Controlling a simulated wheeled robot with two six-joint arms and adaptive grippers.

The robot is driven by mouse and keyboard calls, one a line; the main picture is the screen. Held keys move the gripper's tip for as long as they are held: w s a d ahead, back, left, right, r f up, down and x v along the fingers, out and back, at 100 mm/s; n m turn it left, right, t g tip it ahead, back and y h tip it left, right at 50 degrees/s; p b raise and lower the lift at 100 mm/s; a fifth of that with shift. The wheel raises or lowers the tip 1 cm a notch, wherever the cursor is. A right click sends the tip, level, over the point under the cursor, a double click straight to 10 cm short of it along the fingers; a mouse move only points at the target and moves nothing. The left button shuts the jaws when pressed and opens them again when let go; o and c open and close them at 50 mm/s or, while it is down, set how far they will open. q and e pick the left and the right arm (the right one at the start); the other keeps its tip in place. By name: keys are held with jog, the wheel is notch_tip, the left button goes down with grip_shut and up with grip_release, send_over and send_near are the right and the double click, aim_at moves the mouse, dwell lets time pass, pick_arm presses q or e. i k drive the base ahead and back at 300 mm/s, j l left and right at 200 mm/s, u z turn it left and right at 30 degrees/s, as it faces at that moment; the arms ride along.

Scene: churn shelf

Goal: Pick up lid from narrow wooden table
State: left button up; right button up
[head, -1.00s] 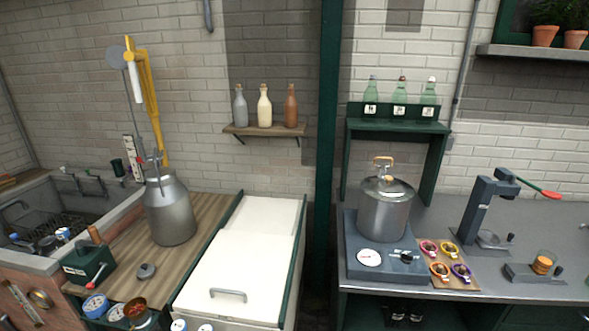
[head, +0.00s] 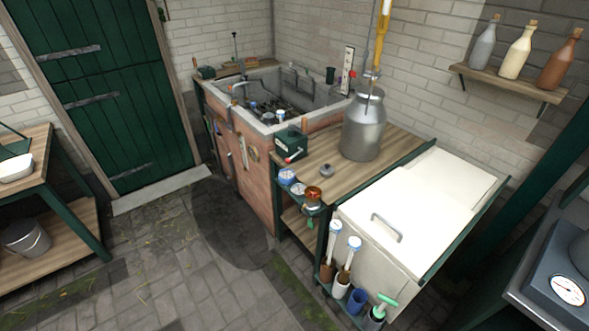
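The narrow wooden table (head: 335,190) stands between the brick sink and the white chest in the head view. A small round grey piece with a knob, which looks like the lid (head: 327,171), lies on it near the front left. A tall grey metal churn (head: 363,132) stands upright farther back on the same table, apart from the lid. A dark green box (head: 291,146) sits at the table's left edge. Neither of my grippers shows in the view.
A brick sink (head: 250,160) adjoins the table on the left, and a white chest (head: 410,205) on the right. Brushes and cups (head: 345,262) hang low in front of the chest. The paved floor (head: 190,285) in front is clear.

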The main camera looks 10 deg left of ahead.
aim_at(326, 171)
jog(key=i+j+z, duration=0.15)
jog(key=z, duration=0.2)
jog(key=i+j+z, duration=0.1)
jog(key=z, duration=0.25)
jog(key=j+z, duration=0.35)
jog(key=i+j+z, duration=0.1)
jog(key=j, duration=0.5)
jog(key=i+j, duration=0.2)
jog(key=j, duration=0.4)
jog(key=i+j+z, duration=0.15)
jog(key=j, duration=0.45)
jog(key=i+j+z, duration=0.1)
jog(key=j, duration=0.5)
jog(key=i+j, duration=0.1)
jog(key=j, duration=0.5)
jog(key=i+j+z, duration=0.15)
jog(key=j, duration=0.5)
jog(key=i+l, duration=0.1)
jog(key=l, duration=0.15)
